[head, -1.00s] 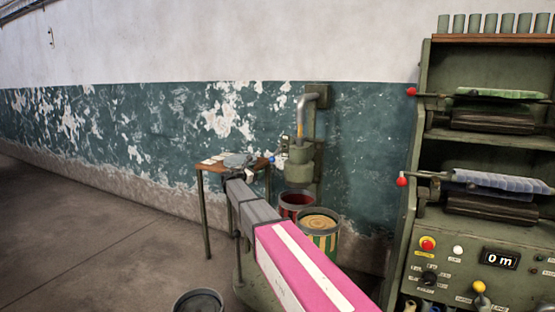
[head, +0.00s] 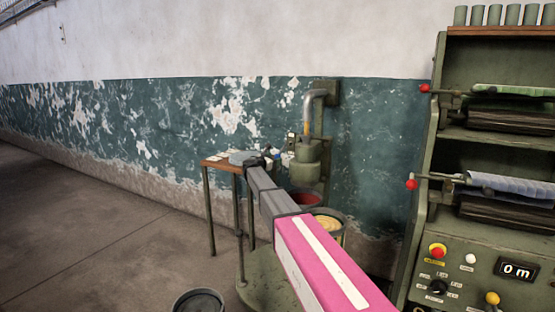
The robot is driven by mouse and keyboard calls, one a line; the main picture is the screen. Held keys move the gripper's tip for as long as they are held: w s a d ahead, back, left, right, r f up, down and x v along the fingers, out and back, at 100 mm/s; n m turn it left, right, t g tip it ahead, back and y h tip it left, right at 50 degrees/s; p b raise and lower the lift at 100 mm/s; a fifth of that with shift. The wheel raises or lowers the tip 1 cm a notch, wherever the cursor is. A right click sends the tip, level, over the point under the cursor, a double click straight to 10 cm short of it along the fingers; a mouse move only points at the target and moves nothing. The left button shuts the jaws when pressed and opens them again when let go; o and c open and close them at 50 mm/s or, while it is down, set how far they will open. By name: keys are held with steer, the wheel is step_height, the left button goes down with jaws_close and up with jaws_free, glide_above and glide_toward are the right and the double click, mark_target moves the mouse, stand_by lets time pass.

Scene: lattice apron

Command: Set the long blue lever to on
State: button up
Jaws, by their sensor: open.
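My arm reaches forward from the bottom of the head view, and my gripper (head: 270,156) is at its far end. Its dark fingers are open, small in the picture and appear empty. They show in front of the wall, just left of the green pump-like fixture (head: 306,172) with a bent grey pipe. A small bluish part shows by the fingertips, at the left side of that fixture. I cannot tell if it is the long blue lever, or whether the gripper touches it. No long blue lever is plainly visible.
A small wooden table (head: 221,164) stands left of the fixture. A red-filled bucket (head: 306,199) and a yellow-filled bucket (head: 329,222) are below it, partly behind my arm. A green machine (head: 428,221) with red-knobbed rods and a control panel stands at right. The floor at left is clear.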

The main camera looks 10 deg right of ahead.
mark_target(277, 155)
steer(key=x, duration=0.3)
steer(key=shift+w+d, duration=0.1)
jaws_close()
steer(key=shift+s+r+g+y, duration=0.3)
steer(key=shift+r+y, duration=0.1)
steer(key=shift+r, duration=0.3)
steer(key=r+g+y, duration=0.1)
steer(key=r, duration=0.1)
steer(key=r+g+y, duration=0.1)
steer(key=r, duration=0.1)
steer(key=r+n+g+y, duration=0.1)
steer(key=r+g, duration=0.1)
steer(key=shift+a+r+y, duration=0.3)
steer(key=shift+r+y, duration=0.1)
step_height(277, 155, up, 2)
steer(key=shift+w+d+r+g+y, duration=0.1)
steer(key=shift+w+d+g+y, duration=0.1)
steer(key=shift+g+y, duration=0.5)
steer(key=shift+w+d+r, duration=0.15)
steer(key=shift+w+r, duration=0.05)
steer(key=shift+r, duration=0.45)
